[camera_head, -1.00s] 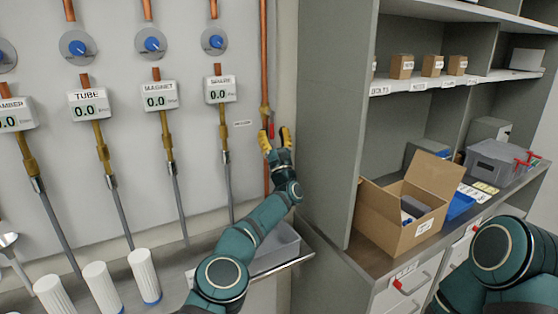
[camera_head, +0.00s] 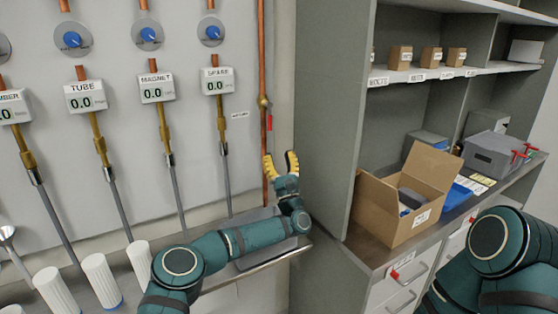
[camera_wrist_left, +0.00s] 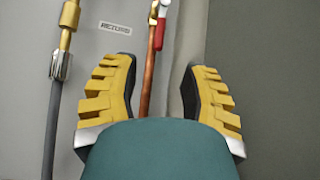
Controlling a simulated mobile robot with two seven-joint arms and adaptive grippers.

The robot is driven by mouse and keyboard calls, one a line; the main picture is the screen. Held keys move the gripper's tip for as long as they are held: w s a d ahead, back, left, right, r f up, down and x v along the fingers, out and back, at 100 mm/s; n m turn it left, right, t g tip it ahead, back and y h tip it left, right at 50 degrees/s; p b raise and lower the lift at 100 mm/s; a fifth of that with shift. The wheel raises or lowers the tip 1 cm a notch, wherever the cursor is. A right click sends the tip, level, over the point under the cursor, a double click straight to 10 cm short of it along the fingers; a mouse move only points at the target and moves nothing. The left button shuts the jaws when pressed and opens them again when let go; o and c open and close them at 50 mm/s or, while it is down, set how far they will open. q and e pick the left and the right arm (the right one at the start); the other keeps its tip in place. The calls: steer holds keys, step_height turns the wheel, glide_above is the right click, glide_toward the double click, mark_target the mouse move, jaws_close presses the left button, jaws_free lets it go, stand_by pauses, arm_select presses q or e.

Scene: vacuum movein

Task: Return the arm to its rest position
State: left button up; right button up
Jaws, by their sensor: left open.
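My left gripper (camera_head: 281,164) is open and empty, its yellow ribbed fingers pointing up beside the copper pipe at the right end of the wall panel. In the left wrist view its two fingers (camera_wrist_left: 158,90) stand wide apart with the copper pipe (camera_wrist_left: 150,72) and red valve handle (camera_wrist_left: 160,30) seen beyond them. The red handle also shows in the head view (camera_head: 269,123), hanging along the pipe above the gripper. My left arm reaches in low across the wall ledge. My right arm shows at the lower right, but its gripper is out of view.
A grey tray (camera_head: 262,258) lies on the ledge behind my left arm. A tall grey cabinet side (camera_head: 325,120) stands just right of the gripper. An open cardboard box (camera_head: 385,220) sits on the counter. White ribbed cylinders (camera_head: 101,280) stand at lower left.

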arm_select(q)
steer(key=shift+s+f, duration=0.15)
steer(key=shift+f, duration=0.05)
steer(key=shift+d, duration=0.15)
